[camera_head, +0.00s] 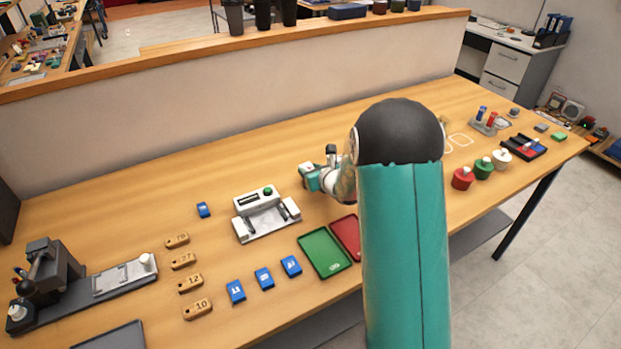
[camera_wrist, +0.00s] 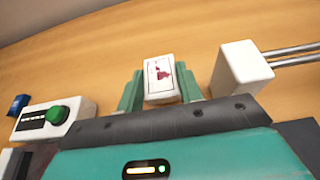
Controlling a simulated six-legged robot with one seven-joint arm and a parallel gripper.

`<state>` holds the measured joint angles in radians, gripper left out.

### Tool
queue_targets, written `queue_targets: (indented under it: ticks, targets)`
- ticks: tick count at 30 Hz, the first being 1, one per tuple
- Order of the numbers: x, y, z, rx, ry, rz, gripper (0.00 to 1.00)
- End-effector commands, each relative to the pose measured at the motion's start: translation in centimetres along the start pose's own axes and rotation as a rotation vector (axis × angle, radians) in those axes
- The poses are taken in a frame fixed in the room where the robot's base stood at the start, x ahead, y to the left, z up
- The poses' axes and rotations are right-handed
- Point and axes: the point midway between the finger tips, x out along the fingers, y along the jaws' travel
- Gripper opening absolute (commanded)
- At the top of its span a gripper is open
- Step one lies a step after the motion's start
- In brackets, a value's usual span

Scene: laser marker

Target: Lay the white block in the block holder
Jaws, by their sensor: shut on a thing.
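My gripper (camera_wrist: 160,72) is shut on the white block (camera_wrist: 158,85), with one green finger on each side of it. The block's face carries a dark red marking. In the head view my gripper (camera_head: 313,178) is above the table, just right of the white device with a green button (camera_head: 265,224); the block cannot be made out there. The same kind of green-button unit shows at the left of the wrist view (camera_wrist: 33,118). I cannot tell for sure which part is the block holder.
A white box with two metal rods (camera_wrist: 240,68) is close to the right finger in the wrist view. Green (camera_head: 323,252) and red (camera_head: 345,236) trays lie in front of the device. Blue blocks (camera_head: 264,278) and numbered wooden tags (camera_head: 190,284) lie left. My arm hides part of the table.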

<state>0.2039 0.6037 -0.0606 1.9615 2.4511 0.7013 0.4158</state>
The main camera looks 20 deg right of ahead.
Motion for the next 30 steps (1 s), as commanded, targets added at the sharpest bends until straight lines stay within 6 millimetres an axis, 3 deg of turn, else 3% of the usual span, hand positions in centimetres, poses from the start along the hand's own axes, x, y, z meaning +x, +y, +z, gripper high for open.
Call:
queue_targets:
  ticks: [6, 17, 18, 21, 30]
  targets:
    - [1.2, 0.1, -2.8, 0.0, 0.001, 0.001, 0.13]
    - [1.4, 0.1, -3.1, 0.0, 0.0, 0.001, 0.13]
    - [1.4, 0.1, -3.1, 0.0, 0.0, 0.001, 0.42]
    - [1.4, 0.1, -3.1, 0.0, 0.0, 0.001, 0.58]
    - [1.3, 0.1, -2.9, 0.0, 0.0, 0.001, 0.58]
